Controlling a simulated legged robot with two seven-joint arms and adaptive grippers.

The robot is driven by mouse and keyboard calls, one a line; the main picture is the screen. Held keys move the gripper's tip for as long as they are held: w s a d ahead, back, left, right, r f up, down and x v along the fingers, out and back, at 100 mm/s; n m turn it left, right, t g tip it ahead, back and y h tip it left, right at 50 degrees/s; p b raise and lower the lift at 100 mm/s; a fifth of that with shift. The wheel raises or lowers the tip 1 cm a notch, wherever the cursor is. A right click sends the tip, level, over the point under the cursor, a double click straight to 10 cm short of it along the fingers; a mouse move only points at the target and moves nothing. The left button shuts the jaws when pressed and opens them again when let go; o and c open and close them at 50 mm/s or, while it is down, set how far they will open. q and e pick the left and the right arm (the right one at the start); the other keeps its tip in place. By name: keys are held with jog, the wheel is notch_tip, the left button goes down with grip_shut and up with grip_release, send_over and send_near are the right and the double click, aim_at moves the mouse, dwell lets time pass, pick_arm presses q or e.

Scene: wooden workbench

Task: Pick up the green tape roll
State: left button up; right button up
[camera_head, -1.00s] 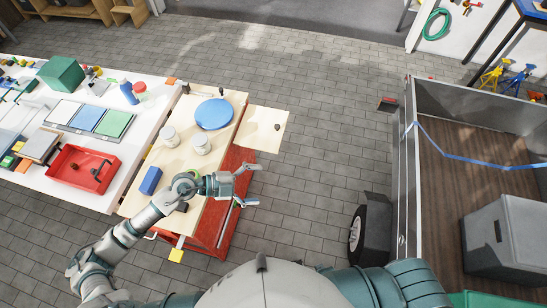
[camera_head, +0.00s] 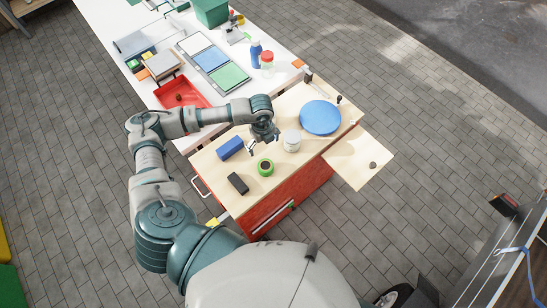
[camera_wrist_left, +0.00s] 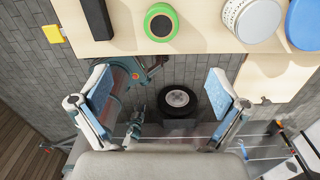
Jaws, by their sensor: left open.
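The green tape roll (camera_head: 265,173) lies flat on the wooden top of the red workbench, with a dark centre. It also shows in the left wrist view (camera_wrist_left: 161,38) near the top edge, beyond the fingertips. My left gripper (camera_head: 264,145) is open and empty above the bench, a little behind the roll in the head view. Its two spread fingers (camera_wrist_left: 161,92) show in the left wrist view, with the roll not between them. My right gripper is not in view.
Around the roll stand a blue box (camera_head: 230,148), a black block (camera_head: 238,183), a white can (camera_head: 292,141) and a blue disc (camera_head: 320,117). A white table (camera_head: 128,28) with a red tray (camera_head: 197,98) adjoins at the left. Bare wood lies right of the roll.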

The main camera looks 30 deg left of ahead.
pick_arm(q)
jog(key=p, duration=0.2)
send_over(266, 165)
jog(key=a, duration=0.1)
notch_tip(266, 165, down, 12)
jog(key=shift+a+r, duration=0.1)
jog(key=shift+r, duration=0.15)
jog(key=shift+d+f, duration=0.2)
jog(key=shift+f, duration=0.3)
notch_tip(266, 165, down, 5)
jog(key=shift+d+r, duration=0.15)
jog(key=shift+d, duration=0.15)
jog(key=c, duration=1.3)
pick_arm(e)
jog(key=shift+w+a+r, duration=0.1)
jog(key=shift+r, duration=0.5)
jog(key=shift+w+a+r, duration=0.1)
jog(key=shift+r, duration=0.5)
